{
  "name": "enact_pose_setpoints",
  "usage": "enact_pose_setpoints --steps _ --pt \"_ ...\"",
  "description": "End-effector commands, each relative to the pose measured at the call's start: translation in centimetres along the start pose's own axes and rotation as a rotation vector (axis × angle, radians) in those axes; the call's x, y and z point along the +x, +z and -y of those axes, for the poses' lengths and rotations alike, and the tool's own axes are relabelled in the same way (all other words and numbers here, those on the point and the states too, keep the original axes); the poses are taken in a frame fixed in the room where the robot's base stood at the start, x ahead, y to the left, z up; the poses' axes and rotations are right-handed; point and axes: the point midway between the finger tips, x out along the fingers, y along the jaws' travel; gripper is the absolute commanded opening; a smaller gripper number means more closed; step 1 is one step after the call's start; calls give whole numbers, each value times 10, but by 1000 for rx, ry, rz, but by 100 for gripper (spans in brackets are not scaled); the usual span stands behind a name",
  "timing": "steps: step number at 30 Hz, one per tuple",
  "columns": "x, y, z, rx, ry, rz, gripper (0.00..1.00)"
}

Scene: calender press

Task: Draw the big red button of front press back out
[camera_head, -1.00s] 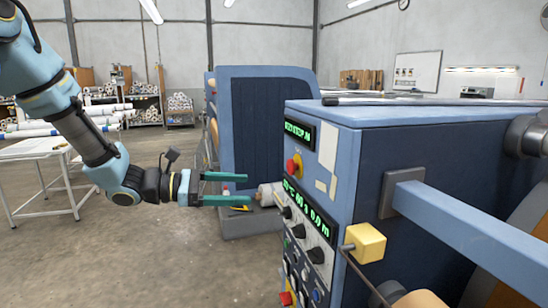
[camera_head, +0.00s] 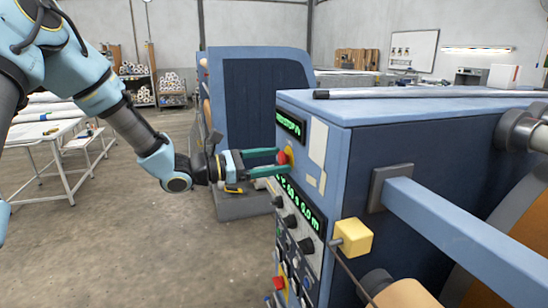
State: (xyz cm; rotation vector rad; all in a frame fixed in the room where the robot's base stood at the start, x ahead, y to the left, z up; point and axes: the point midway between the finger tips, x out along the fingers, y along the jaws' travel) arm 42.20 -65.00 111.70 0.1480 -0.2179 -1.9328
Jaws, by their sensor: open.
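The big red button (camera_head: 282,157) sits on a yellow base on the front press's (camera_head: 343,143) narrow control face, between two green-lit displays. My gripper (camera_head: 284,161) has two green fingers reaching right to this face. They are apart, one above and one below the red button, with the button's head between them. I cannot tell whether either finger touches it. A second, smaller red button (camera_head: 279,283) sits low on the same panel.
Below the lower display (camera_head: 298,203) are several black knobs (camera_head: 306,246). A yellow block (camera_head: 352,238) and a blue bar (camera_head: 450,230) stick out at the right. Another blue machine (camera_head: 258,100) stands behind. The floor at left is clear up to a white table (camera_head: 50,140).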

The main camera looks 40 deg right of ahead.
Motion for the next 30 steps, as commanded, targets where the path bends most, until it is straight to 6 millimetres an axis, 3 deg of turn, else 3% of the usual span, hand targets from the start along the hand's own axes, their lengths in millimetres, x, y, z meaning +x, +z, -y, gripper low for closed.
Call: enact_pose_setpoints --steps 8,30 --pt "1 0 0 0 0 0 81" --pt "1 0 0 0 -1 -1 0"
